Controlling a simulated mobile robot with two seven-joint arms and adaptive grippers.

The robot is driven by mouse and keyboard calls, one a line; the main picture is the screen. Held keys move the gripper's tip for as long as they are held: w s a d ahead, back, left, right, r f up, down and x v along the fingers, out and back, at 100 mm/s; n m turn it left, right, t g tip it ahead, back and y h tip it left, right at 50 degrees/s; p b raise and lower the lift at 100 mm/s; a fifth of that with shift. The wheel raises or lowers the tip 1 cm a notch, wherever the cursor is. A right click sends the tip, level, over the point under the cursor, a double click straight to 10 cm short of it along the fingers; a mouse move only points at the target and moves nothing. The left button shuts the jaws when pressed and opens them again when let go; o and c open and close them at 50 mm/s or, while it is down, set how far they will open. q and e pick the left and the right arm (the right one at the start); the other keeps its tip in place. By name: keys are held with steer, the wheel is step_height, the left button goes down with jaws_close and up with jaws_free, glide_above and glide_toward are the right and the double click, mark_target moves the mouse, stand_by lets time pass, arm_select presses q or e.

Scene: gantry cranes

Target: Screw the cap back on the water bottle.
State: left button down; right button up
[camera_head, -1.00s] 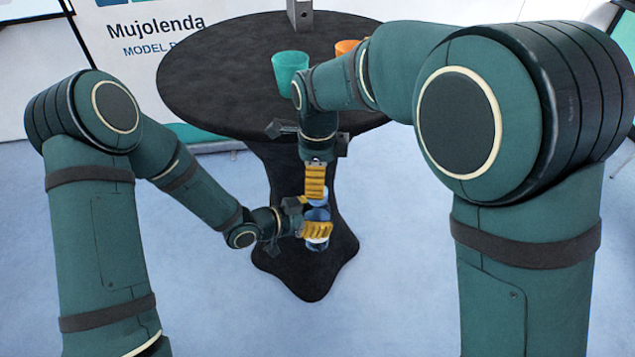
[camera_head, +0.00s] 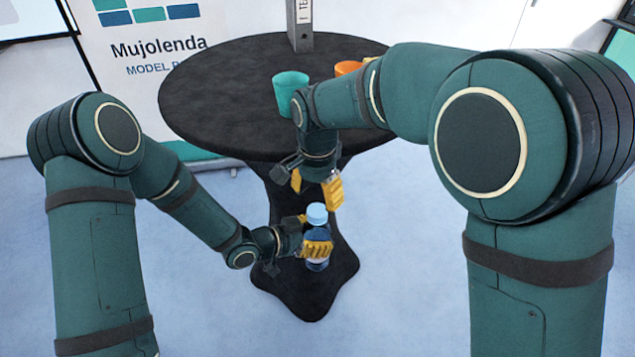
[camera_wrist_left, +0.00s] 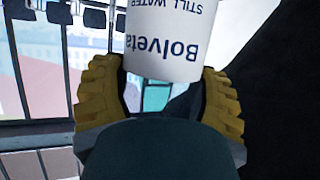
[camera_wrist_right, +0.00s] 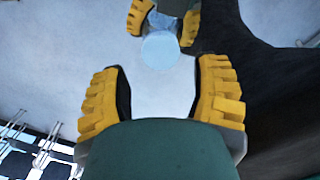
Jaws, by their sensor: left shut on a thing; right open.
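The water bottle (camera_head: 318,236) stands upright in my left gripper (camera_head: 314,248), well below the table top. My left gripper is shut around the bottle's body; its yellow fingers flank the white label (camera_wrist_left: 165,45) in the left wrist view. The light-blue cap (camera_head: 317,213) sits on the bottle's top; its thread is hidden, so I cannot tell how tight it is. My right gripper (camera_head: 315,187) is open and empty just above the cap. In the right wrist view, the round cap (camera_wrist_right: 162,50) shows beyond the open fingers, apart from them.
A round black table (camera_head: 225,95) stands behind my grippers, its black cloth pedestal spreading on the floor behind the bottle. A green cup (camera_head: 291,92), an orange cup (camera_head: 348,68) and a grey upright object (camera_head: 300,28) are on the table. Open floor lies around.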

steer(key=n, duration=0.3)
steer(key=shift+r+n, duration=0.15)
steer(key=shift+n, duration=0.25)
steer(key=n, duration=0.5)
steer(key=shift+r+n, duration=0.2)
steer(key=shift+n, duration=0.1)
steer(key=n, duration=0.3)
steer(key=shift+r+n, duration=0.15)
steer(key=shift+n, duration=0.25)
steer(key=n, duration=0.3)
steer(key=shift+r+n, duration=0.15)
steer(key=shift+n, duration=0.25)
steer(key=n, duration=0.3)
steer(key=shift+r+n, duration=0.1)
steer(key=shift+n, duration=0.2)
steer(key=n, duration=0.3)
steer(key=shift+r+n, duration=0.2)
steer(key=shift+n, duration=0.2)
steer(key=n, duration=0.3)
steer(key=shift+r+n, duration=0.15)
steer(key=shift+n, duration=0.15)
steer(key=n, duration=0.4)
steer(key=shift+w+r, duration=0.1)
steer(key=shift+r, duration=0.1)
